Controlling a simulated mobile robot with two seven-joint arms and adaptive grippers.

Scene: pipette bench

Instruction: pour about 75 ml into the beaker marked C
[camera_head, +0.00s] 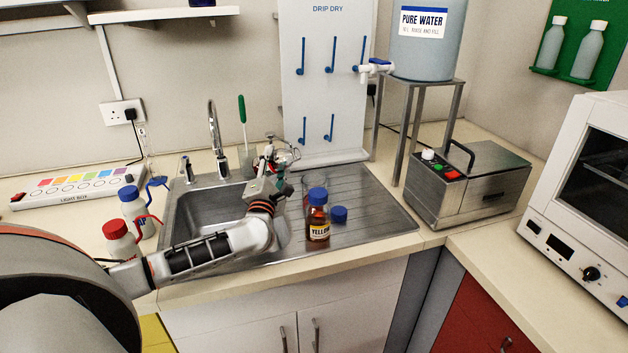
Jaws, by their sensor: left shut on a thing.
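My left gripper (275,160) is above the right side of the sink, at the edge of the draining board. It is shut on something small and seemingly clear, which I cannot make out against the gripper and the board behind. An amber bottle (317,228) with a blue top and a label reading "YELLOW" stands upright on the draining board, right of my left forearm. A clear glass vessel (308,182) shows partly behind it; I cannot read any mark on it. No letter C is legible anywhere. My right gripper is not in view.
A blue cap (339,214) lies beside the amber bottle. The steel sink (205,212) is to the left, with wash bottles (120,240) near its left edge. A water tank (425,50) stands on a stand, beside a metal box (470,185). The draining board's right side is clear.

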